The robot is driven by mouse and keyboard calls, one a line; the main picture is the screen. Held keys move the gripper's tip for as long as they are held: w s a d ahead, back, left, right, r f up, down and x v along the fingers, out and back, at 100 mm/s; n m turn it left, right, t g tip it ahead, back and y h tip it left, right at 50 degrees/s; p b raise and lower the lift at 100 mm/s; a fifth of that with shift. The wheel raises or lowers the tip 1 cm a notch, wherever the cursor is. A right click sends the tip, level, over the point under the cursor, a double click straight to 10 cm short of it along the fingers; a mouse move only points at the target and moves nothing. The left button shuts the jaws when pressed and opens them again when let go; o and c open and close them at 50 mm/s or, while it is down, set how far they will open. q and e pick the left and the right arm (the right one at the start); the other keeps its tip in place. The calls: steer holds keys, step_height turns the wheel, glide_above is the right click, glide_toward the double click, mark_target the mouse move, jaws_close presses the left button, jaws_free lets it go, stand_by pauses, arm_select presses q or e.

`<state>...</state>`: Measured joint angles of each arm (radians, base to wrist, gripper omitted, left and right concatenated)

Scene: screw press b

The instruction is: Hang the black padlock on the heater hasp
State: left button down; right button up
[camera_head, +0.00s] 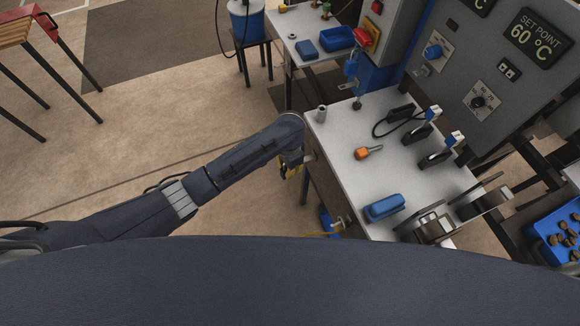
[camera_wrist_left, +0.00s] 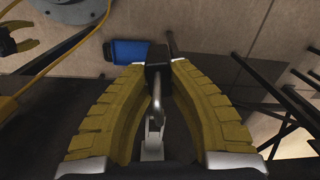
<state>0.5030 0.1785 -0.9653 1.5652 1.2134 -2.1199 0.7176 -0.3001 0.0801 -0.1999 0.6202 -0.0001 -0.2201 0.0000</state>
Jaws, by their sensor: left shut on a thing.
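My left gripper (camera_head: 291,170) hangs at the left edge of the grey worktable in the head view, mostly hidden under its own wrist. In the left wrist view its yellow fingers (camera_wrist_left: 157,68) are shut on the black padlock (camera_wrist_left: 157,54). The padlock's metal shackle (camera_wrist_left: 157,92) points back toward the wrist, between the fingers. The padlock is hidden in the head view. The heater panel (camera_head: 505,75), reading 60 °C, stands at the back right; a small metal fitting (camera_head: 421,71) at its lower left may be the hasp. A yellow gripper part (camera_wrist_left: 15,45), likely my right, shows at the wrist view's left edge; its opening is unclear.
The worktable (camera_head: 340,165) carries an orange-handled tool (camera_head: 368,152), a blue block (camera_head: 384,207), black clamp-like items (camera_head: 417,132) with a cable, and metal wheels (camera_head: 428,226). A blue bin (camera_head: 555,235) stands at the right.

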arm_select(q)
steer(key=shift+a, duration=0.1)
stand_by(0.3)
steer(key=shift+s+a, duration=0.35)
steer(key=shift+a, duration=0.4)
steer(key=shift+s+a, duration=0.35)
steer(key=shift+a, duration=0.35)
stand_by(0.3)
